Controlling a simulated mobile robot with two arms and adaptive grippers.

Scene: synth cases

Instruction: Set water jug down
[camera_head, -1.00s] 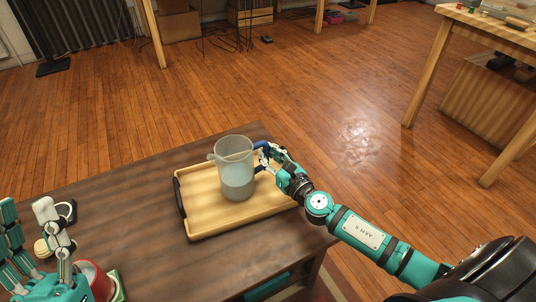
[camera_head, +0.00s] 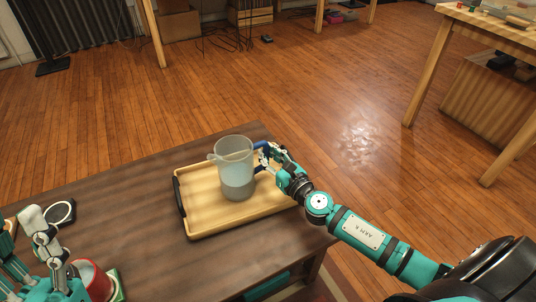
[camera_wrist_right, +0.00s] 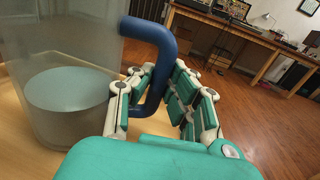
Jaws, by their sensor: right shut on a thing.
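The water jug (camera_head: 234,172) is clear grey plastic, part filled with water, with a blue handle. It is upright over the middle of the wooden tray (camera_head: 205,222); whether its base touches the tray I cannot tell for certain. My right gripper (camera_head: 266,156) is shut on the blue handle, on the jug's right side. In the right wrist view the jug (camera_wrist_right: 60,55) is at the left, and the handle (camera_wrist_right: 152,38) passes between the fingers (camera_wrist_right: 152,100). My left gripper (camera_head: 25,240) is at the lower left, fingers apart, away from the jug.
The tray lies on a dark wooden table (camera_head: 150,190). A red mug (camera_head: 94,282) stands beside my left gripper, and a round black-rimmed item (camera_head: 60,212) lies behind it. The tabletop between mug and tray is clear. Another table (camera_head: 500,25) stands at the far right.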

